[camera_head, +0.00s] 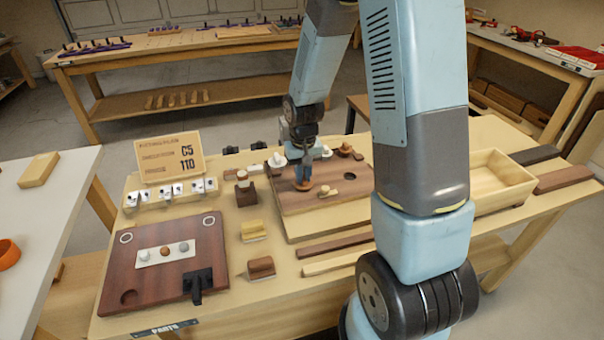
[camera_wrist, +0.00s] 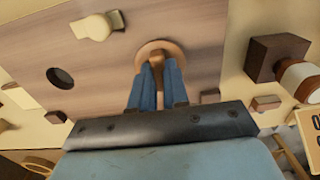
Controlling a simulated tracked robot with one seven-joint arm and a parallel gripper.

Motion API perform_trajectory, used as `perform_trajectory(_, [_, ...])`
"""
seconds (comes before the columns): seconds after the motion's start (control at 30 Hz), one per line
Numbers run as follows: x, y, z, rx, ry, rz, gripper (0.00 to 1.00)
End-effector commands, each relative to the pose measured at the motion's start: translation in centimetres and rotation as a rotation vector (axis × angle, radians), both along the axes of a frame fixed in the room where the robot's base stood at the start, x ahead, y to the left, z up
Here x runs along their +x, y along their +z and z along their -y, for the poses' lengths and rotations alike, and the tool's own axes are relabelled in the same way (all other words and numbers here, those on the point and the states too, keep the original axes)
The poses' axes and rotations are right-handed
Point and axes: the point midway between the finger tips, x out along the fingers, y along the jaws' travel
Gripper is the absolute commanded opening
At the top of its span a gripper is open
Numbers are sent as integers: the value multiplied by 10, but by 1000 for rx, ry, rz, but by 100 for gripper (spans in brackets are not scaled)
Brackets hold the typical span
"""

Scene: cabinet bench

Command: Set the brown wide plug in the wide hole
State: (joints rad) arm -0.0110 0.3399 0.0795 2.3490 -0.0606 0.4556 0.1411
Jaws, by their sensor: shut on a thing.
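The brown wide plug (camera_wrist: 156,48) has a round flange with a knob above it. My gripper (camera_wrist: 157,72) is shut on its knob with two blue fingers. In the head view the plug (camera_head: 303,186) sits low over the left part of the brown board (camera_head: 335,205), under my gripper (camera_head: 304,176). Whether its flange touches the board, or a hole lies beneath it, I cannot tell. A dark round open hole (camera_head: 350,176) is to the right on the board; it also shows at left in the wrist view (camera_wrist: 60,78).
A cream plug (camera_head: 326,190) sits on the board between the held plug and the front edge. Another plug (camera_head: 345,150) stands at the back. A dark block with a light top (camera_head: 244,190) stands left of the board. A wooden tray (camera_head: 500,185) is at right.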

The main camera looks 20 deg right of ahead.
Motion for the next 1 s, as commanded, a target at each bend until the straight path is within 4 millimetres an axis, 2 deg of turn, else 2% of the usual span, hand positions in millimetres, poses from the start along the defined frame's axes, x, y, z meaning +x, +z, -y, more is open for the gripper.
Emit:
perform_trajectory(0.07, [0, -1, 0, 0, 0, 0, 0])
perform_trajectory(0.1, [0, -1, 0, 0, 0, 0, 17])
perform_trajectory(0.4, [0, -1, 0, 0, 0, 0, 45])
perform_trajectory(0.57, [0, -1, 0, 0, 0, 1, 45])
perform_trajectory(0.8, [0, -1, 0, 0, 0, 1, 66])
perform_trajectory(1.0, [0, -1, 0, 0, 0, 1, 66])
